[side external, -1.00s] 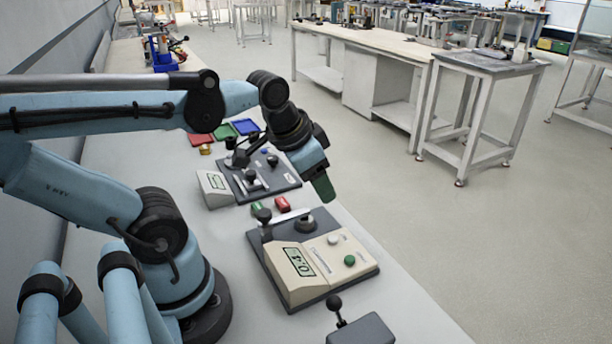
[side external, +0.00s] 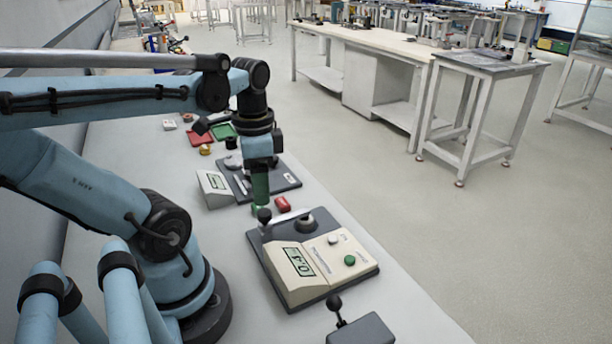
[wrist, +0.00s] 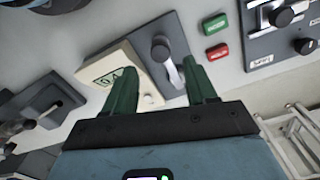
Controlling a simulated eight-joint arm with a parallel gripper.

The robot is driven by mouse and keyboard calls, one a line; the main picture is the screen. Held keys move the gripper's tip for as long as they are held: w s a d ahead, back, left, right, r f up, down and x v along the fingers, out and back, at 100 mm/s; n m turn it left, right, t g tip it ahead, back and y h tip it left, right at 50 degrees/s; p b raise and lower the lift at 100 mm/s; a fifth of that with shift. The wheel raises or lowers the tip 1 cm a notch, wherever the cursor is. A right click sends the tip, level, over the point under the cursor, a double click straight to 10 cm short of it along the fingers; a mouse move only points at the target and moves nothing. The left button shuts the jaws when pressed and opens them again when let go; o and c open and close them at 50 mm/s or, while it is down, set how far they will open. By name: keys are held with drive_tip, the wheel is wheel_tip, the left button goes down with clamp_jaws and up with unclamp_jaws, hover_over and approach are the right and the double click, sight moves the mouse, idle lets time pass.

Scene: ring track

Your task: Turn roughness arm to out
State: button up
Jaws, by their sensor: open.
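The roughness tester (side external: 315,265) is a cream box with a display on a dark base. It also shows in the wrist view (wrist: 120,62). Its roughness arm (side external: 290,215) is a pale bar with a black knob (side external: 264,215) at its left end and a round pivot at the other. In the wrist view the arm (wrist: 172,70) lies between my fingers in the picture. My gripper (side external: 260,208) points down near the knob, with its green fingers apart and empty in the wrist view (wrist: 160,78). I cannot tell how high the fingertips are above the knob.
A second instrument (side external: 275,180) stands behind, with a red block (side external: 283,204) and a green block (wrist: 215,23) near it. A black-knobbed device (side external: 360,330) stands in front. Coloured trays (side external: 222,131) lie farther back. Bare bench (side external: 385,245) runs along the right edge.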

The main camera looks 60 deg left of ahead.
sight(262, 212)
drive_tip(key=shift+f, duration=2.95)
clamp_jaws()
